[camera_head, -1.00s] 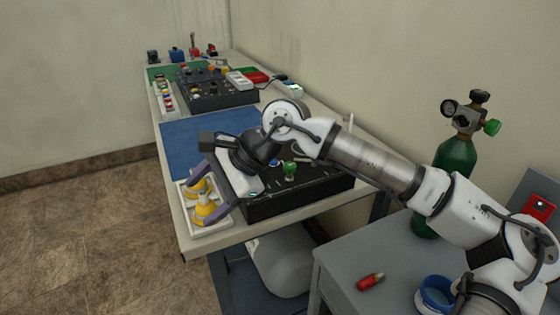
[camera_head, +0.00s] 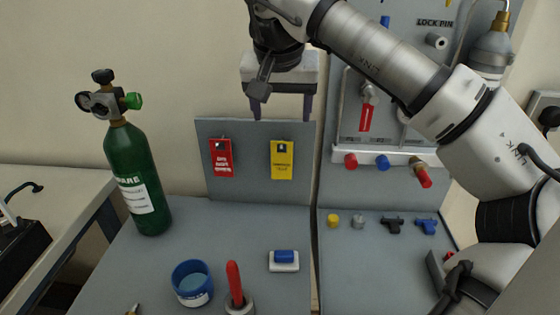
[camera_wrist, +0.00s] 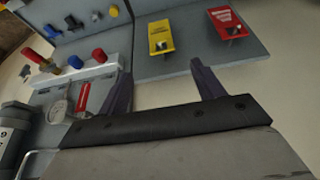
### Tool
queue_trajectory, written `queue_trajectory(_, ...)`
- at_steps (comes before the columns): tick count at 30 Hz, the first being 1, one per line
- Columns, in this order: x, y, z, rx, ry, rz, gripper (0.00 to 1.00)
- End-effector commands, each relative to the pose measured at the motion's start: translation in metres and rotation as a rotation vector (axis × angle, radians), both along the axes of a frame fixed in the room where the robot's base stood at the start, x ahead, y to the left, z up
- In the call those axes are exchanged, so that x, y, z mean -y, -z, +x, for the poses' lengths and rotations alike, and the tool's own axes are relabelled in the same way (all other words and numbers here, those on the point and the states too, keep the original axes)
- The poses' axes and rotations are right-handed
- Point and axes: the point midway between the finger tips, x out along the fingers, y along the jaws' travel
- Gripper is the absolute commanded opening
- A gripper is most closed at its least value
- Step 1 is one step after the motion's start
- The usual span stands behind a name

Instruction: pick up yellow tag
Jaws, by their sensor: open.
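The yellow tag (camera_head: 282,160) hangs from a dark hook on an upright grey board (camera_head: 243,192), to the right of a red tag (camera_head: 220,158). In the wrist view the yellow tag (camera_wrist: 161,38) lies ahead of my gripper, left of the red tag (camera_wrist: 228,20). My gripper (camera_head: 281,112) is open and empty, above the board's upper edge in the head view. Its two dark fingers (camera_wrist: 163,82) stand apart in the wrist view, and the yellow tag shows beyond the gap between them, not touched.
A green gas cylinder (camera_head: 139,184) stands left of the board. A blue cup (camera_head: 192,283), a red-handled tool (camera_head: 234,283) and a blue-topped block (camera_head: 284,260) stand on the grey table. A tool panel (camera_head: 390,154) rises right of the board.

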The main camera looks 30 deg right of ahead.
Motion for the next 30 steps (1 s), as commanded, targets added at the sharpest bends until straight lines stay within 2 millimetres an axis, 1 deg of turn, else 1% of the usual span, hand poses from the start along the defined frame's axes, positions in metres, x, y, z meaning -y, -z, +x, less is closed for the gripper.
queue_trajectory(3,0.005,0.023,0.007,-0.003,-0.003,0.003,0.67)
queue_trajectory(9,0.013,0.057,0.019,-0.002,-0.003,0.004,0.67)
queue_trajectory(12,0.015,0.066,0.022,0.000,-0.002,0.004,0.67)
queue_trajectory(17,0.017,0.076,0.025,-0.001,-0.002,0.004,0.67)
queue_trajectory(25,0.024,0.112,0.035,0.000,-0.002,0.006,0.67)
queue_trajectory(30,0.025,0.120,0.038,0.000,-0.002,0.004,0.67)
